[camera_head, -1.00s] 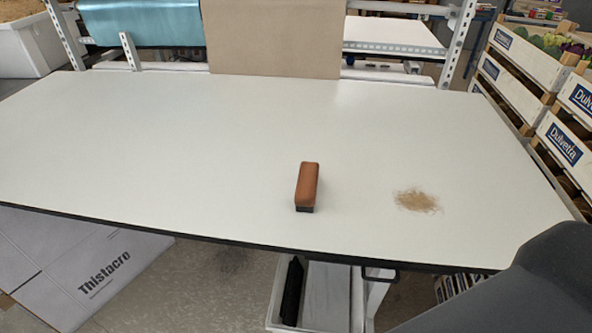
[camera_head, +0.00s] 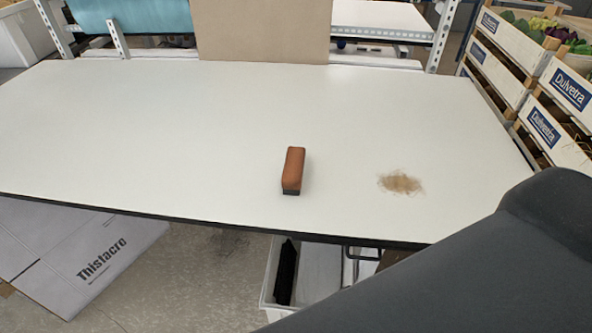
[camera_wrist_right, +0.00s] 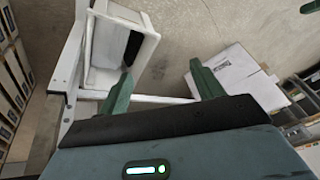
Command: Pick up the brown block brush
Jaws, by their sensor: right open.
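The brown block brush (camera_head: 293,170) lies on the white table (camera_head: 180,130), near its front edge and right of the middle. Its dark underside shows at the near end. In the head view my right arm comes in at the lower right, but its gripper is out of frame. In the right wrist view my right gripper (camera_wrist_right: 164,92) has its two green fingers wide apart with nothing between them. It points down past the table frame toward the floor, and the brush is not in that view. My left gripper is in neither view.
A patch of brown bristly debris (camera_head: 401,183) lies right of the brush. Crates (camera_head: 540,125) stand along the table's right side. A brown board (camera_head: 264,35) stands at the back. A white bin (camera_head: 268,300) is below the front edge. A flat carton (camera_head: 75,250) lies on the floor.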

